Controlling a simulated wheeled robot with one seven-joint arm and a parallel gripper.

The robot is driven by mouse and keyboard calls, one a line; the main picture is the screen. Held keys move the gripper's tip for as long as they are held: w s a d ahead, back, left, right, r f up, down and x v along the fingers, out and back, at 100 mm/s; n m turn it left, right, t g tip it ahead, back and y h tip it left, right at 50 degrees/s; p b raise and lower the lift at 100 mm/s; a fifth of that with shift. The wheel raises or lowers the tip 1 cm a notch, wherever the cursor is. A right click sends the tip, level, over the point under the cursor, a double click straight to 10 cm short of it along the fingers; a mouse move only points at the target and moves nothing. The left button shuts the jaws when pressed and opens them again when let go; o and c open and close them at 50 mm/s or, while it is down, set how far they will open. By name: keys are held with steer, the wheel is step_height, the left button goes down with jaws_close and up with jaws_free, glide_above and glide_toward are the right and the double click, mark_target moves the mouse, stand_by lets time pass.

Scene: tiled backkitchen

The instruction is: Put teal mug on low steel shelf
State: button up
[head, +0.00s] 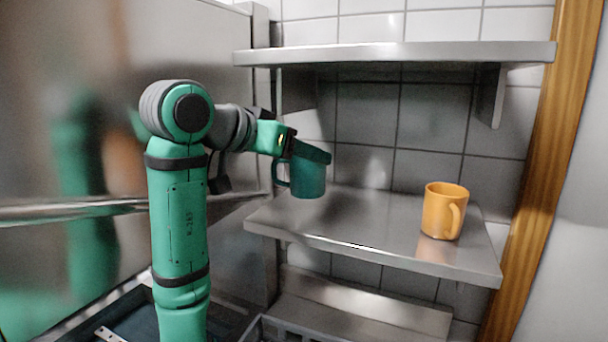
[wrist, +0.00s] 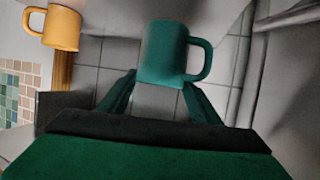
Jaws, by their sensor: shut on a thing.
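The teal mug (head: 306,178) is held in my gripper (head: 300,150) in the head view. It looks upright, with its handle toward the left, over the left part of the low steel shelf (head: 340,222). I cannot tell for sure whether its base touches the shelf, but it seems to hang above it. In the wrist view the teal mug (wrist: 163,55) sits between the two fingertips of my gripper (wrist: 160,88), its handle to the right. The fingers are shut on the mug's body.
An orange mug (head: 441,212) stands on the right part of the low shelf; it also shows in the wrist view (wrist: 62,28). An upper steel shelf (head: 400,52) hangs above. A metal rail (head: 80,210) runs at the left. The middle of the low shelf is clear.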

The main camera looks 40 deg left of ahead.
mark_target(293, 170)
steer(key=shift+w+a+f, duration=0.1)
steer(key=shift+w+f, duration=0.25)
steer(key=shift+w+a+f, duration=0.1)
steer(key=shift+w+f, duration=0.1)
steer(key=shift+f, duration=0.8)
steer(key=shift+w+f, duration=0.15)
steer(key=shift+f, duration=0.8)
steer(key=o, duration=1.6)
steer(key=shift+f, duration=0.1)
steer(key=shift+s+r, duration=0.3)
steer(key=v, duration=1.1)
steer(key=shift+s, duration=0.2)
